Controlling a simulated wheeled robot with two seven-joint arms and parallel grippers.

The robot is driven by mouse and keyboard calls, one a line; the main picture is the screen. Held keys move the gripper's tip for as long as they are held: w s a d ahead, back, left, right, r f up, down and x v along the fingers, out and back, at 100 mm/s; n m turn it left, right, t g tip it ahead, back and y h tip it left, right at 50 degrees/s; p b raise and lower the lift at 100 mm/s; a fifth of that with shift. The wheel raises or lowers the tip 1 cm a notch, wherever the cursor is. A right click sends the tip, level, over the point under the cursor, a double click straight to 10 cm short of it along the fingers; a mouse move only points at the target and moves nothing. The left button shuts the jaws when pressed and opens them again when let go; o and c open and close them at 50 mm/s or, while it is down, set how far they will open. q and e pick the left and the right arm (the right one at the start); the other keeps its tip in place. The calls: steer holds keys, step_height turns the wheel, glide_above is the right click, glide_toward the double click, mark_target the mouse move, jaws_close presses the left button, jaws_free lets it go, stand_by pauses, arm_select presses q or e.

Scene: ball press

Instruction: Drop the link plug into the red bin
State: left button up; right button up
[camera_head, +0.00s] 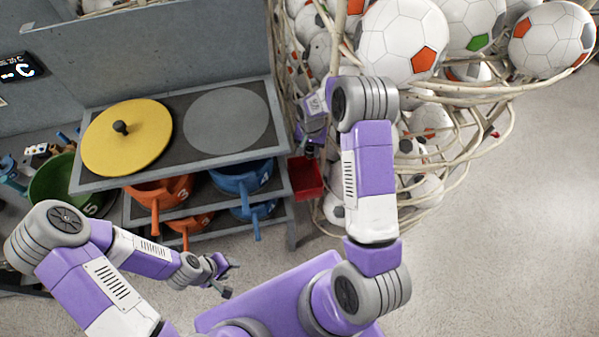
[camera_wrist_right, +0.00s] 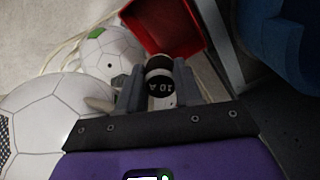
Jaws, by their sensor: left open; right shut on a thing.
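The link plug (camera_wrist_right: 160,86) is a small dark cylinder with a pale band and a "10 A" marking. My right gripper (camera_wrist_right: 160,78) is shut on it, with a finger on each side. The red bin (camera_wrist_right: 160,28) is an open box just beyond the plug in the right wrist view. In the head view the red bin (camera_head: 306,177) sits at the right end of the shelf unit, and my right gripper (camera_head: 309,146) is just above it in the picture. The plug is too small to make out clearly there. My left gripper (camera_head: 226,277) is open and empty, low in front of the shelves.
A grey bench (camera_head: 180,172) carries a yellow disc (camera_head: 128,145) with a black knob. Orange (camera_head: 160,192) and blue (camera_head: 240,178) pots stand on shelves below. A net of soccer balls (camera_head: 402,40) crowds my right arm. Floor at right is clear.

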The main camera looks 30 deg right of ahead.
steer(key=shift+w+d+f+m, duration=0.1)
steer(key=shift+w+f+m, duration=0.3)
steer(key=shift+f+m, duration=0.15)
steer(key=shift+f, duration=0.2)
steer(key=shift+s+f+b, duration=0.1)
steer(key=shift+f+b, duration=0.25)
steer(key=shift+f, duration=0.2)
step_height(320, 180, down, 4)
steer(key=shift+f+b, duration=0.2)
steer(key=shift+b, duration=0.9)
steer(key=o, duration=1.1)
